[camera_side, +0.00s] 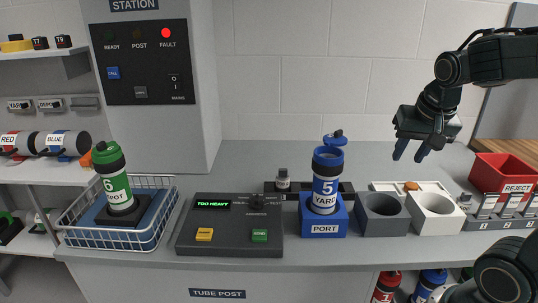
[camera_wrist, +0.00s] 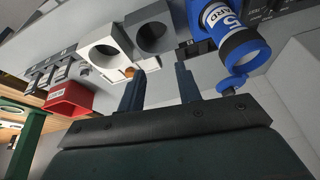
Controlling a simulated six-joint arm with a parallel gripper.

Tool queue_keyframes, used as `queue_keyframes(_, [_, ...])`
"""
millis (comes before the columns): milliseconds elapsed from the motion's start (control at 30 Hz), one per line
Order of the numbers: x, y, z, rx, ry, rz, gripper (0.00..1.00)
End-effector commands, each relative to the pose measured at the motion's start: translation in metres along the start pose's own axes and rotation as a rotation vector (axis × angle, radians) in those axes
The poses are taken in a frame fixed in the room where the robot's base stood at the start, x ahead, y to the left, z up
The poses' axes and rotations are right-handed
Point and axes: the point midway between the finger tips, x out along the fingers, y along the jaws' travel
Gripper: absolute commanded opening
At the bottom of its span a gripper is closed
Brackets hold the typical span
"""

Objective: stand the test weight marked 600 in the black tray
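My gripper (camera_side: 409,156) is open and empty, held above and behind the grey and white blocks; its fingers also show in the wrist view (camera_wrist: 158,88). A small silver piece with a dark top (camera_side: 283,180), which looks like a weight, stands at a low black strip or tray (camera_side: 346,188) behind the console. The tray is partly hidden by the blue port. Another small metallic piece (camera_side: 464,201) is beside the white block. No marking 600 is readable on either, so I cannot tell which is the test weight.
A blue tube marked 5 (camera_side: 326,188) stands in the blue port (camera_side: 323,222), cap open. A grey block (camera_side: 381,213) and white block (camera_side: 434,212) have round holes. A green tube (camera_side: 117,180) stands in a wire basket (camera_side: 75,235). The console (camera_side: 230,238) reads TOO HEAVY. A red bin (camera_side: 497,172) stands right.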

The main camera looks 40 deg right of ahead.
Motion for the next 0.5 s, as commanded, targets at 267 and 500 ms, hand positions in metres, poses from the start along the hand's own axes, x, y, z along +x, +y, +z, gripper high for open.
queue_keyframes(267, [-0.035, -0.028, 0.069, -0.495, 0.039, -0.209, 0.34])
queue_keyframes(500, [-0.05, -0.034, 0.108, -0.774, 0.075, -0.315, 0.34])
